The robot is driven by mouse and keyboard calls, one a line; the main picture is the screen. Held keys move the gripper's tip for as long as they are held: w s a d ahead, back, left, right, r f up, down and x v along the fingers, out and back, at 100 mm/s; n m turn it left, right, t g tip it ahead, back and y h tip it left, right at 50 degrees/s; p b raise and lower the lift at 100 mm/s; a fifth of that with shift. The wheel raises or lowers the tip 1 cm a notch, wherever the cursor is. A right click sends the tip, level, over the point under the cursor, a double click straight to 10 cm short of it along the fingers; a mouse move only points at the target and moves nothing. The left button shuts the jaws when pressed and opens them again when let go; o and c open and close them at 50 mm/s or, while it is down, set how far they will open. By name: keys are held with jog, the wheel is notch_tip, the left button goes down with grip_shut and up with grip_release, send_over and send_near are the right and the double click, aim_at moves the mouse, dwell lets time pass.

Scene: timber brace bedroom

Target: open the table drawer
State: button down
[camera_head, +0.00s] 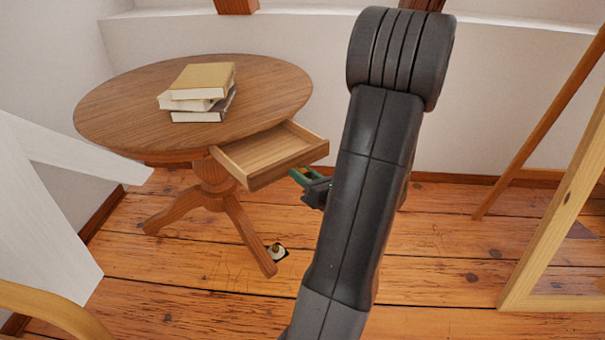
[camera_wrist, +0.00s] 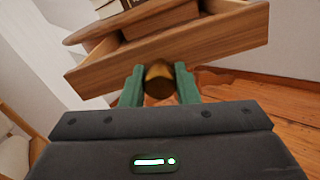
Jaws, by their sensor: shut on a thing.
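The round wooden table (camera_head: 130,110) stands on a turned pedestal at the left in the head view. Its drawer (camera_head: 272,158) is pulled well out towards my arm, and its inside is empty where I can see it. In the wrist view the drawer front (camera_wrist: 215,45) crosses the upper part, with a round brass-coloured knob (camera_wrist: 158,80) on it. My gripper (camera_wrist: 159,84) has its green fingers on either side of the knob and is shut on it. In the head view the gripper (camera_head: 302,176) is at the drawer front, and the knob is hidden there.
Several books (camera_head: 202,80) lie stacked on the tabletop. A small pale round object (camera_head: 276,251) is on the floor near a table foot. A wooden frame (camera_head: 560,210) stands at the right, and a white slanted panel (camera_head: 45,200) is at the left. Floor in front of the table is mostly clear.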

jog(key=c, duration=1.1)
grip_release()
jog(key=shift+s+d, duration=0.1)
jog(key=p+v, duration=0.2)
jog(key=v, duration=1.1)
jog(key=shift+s+d+p, duration=0.2)
jog(key=shift+p, duration=0.2)
jog(key=shift+w+a, duration=0.1)
jog(key=b+x, duration=0.2)
jog(key=x, duration=1.1)
jog(key=shift+w+a+b, duration=0.25)
jog(key=shift+b, duration=0.15)
jog(key=shift+s+f, duration=0.1)
